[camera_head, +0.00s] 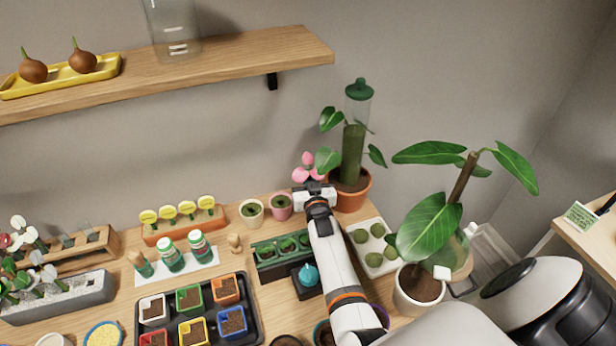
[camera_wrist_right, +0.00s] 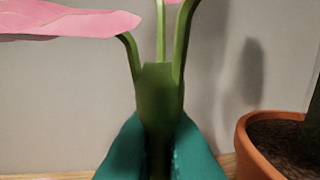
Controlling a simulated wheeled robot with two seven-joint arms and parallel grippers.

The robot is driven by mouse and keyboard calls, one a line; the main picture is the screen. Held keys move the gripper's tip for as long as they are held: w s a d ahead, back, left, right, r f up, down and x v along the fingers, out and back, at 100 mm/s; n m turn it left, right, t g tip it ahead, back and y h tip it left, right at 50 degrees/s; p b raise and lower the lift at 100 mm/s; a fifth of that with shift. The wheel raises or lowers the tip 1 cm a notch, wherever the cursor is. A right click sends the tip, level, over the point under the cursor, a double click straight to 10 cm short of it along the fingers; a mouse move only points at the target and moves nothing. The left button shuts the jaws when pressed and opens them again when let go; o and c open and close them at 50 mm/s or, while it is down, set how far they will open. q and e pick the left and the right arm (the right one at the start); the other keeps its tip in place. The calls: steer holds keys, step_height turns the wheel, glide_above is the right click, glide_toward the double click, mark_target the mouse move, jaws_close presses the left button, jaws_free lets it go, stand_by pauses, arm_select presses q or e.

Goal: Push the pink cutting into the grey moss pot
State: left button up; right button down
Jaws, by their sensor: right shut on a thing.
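The pink cutting (camera_head: 308,168) stands above my right gripper (camera_head: 314,188) near the back of the table. In the right wrist view its green stem (camera_wrist_right: 160,95) is upright between the teal fingertips (camera_wrist_right: 158,150), which are shut on it. Its pink leaf (camera_wrist_right: 70,22) spreads to the upper left. The stem's lower end is hidden by the fingers. A cream pot (camera_head: 252,212) and a pink pot (camera_head: 281,207) stand just left of the gripper. My left gripper is not in view.
A terracotta pot (camera_head: 352,199) with a moss pole stands close right of the gripper. A green planter (camera_head: 268,264) and a white tray of moss balls (camera_head: 385,268) flank my right arm. A tall leafy plant's white pot (camera_head: 405,297) is at right. A shelf (camera_head: 230,60) hangs above left.

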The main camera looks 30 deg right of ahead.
stand_by(0.3)
steer(key=c, duration=1.1)
jaws_free()
step_height(320, 180, up, 7)
steer(key=p, duration=0.6)
